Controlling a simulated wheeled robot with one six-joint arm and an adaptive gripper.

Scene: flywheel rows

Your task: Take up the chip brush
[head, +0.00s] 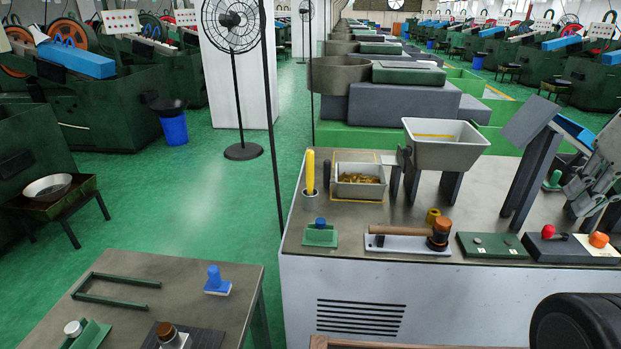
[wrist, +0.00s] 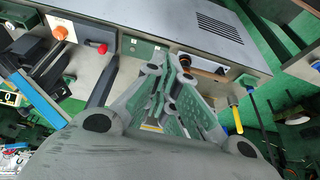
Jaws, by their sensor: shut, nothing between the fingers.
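A yellow handle (head: 310,172) stands upright in a small round cup (head: 310,197) at the left end of the grey bench. It looks like the chip brush, but its bristles are hidden in the cup. The yellow handle also shows at the right in the wrist view (wrist: 237,118). My gripper (head: 580,190) is at the right edge of the head view, above the right part of the bench and well away from the handle. In the wrist view my gripper (wrist: 172,90) has its fingers together, with nothing between them.
A tray of brass-coloured pieces (head: 358,188) and a grey hopper (head: 444,143) stand beside the cup. A wooden-handled tool (head: 410,232), a green blue-knobbed block (head: 320,233) and a red-knobbed control (head: 548,232) line the bench front. A thin dark pole (head: 272,120) rises left of the bench.

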